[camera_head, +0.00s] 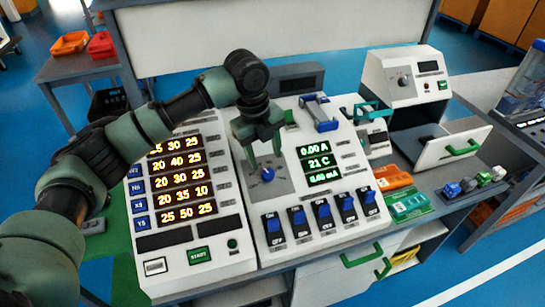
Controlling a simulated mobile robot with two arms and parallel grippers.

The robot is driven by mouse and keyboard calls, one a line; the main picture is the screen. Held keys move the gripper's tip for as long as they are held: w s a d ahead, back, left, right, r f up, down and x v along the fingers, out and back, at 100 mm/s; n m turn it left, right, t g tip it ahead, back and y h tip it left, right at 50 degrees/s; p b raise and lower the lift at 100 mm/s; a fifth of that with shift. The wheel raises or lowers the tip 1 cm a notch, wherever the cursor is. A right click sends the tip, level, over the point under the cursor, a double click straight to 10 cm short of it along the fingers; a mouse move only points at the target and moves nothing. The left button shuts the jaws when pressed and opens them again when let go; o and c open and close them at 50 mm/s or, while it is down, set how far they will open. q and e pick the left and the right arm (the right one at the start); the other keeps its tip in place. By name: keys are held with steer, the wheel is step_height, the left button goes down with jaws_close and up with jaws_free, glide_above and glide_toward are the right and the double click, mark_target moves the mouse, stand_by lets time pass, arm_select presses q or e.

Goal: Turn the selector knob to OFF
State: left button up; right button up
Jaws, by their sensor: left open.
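The selector knob (267,174) is a small blue knob on a grey plate (283,185) on the white middle panel. Its marks are too small to read. My left gripper (262,162) comes in from the left and points down over the plate, just above or beside the knob. Its green fingers are apart with nothing visible between them. I cannot tell whether a finger touches the knob. My right gripper is not in view.
Beside the plate are green displays (318,163) and, below, several blue rocker switches (322,212). A panel with orange numbers (180,180) stands on the left. A blue handle (320,113) sticks up behind. A white box with a dial (405,80) stands at right.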

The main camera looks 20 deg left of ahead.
mark_target(268, 172)
arm_select(q)
steer(key=shift+w+a+r, duration=0.25)
steer(key=shift+a+r, duration=0.05)
steer(key=shift+r, duration=0.1)
steer(key=shift+s+f, duration=0.1)
steer(key=shift+f, duration=0.05)
steer(key=f, duration=0.2)
steer(key=f+p, duration=0.1)
steer(key=shift+d+f, duration=0.3)
steer(key=shift+f, duration=0.05)
steer(key=shift+w+d+f, duration=0.1)
steer(key=shift+w+f, duration=0.1)
steer(key=shift+f, duration=1.3)
jaws_close()
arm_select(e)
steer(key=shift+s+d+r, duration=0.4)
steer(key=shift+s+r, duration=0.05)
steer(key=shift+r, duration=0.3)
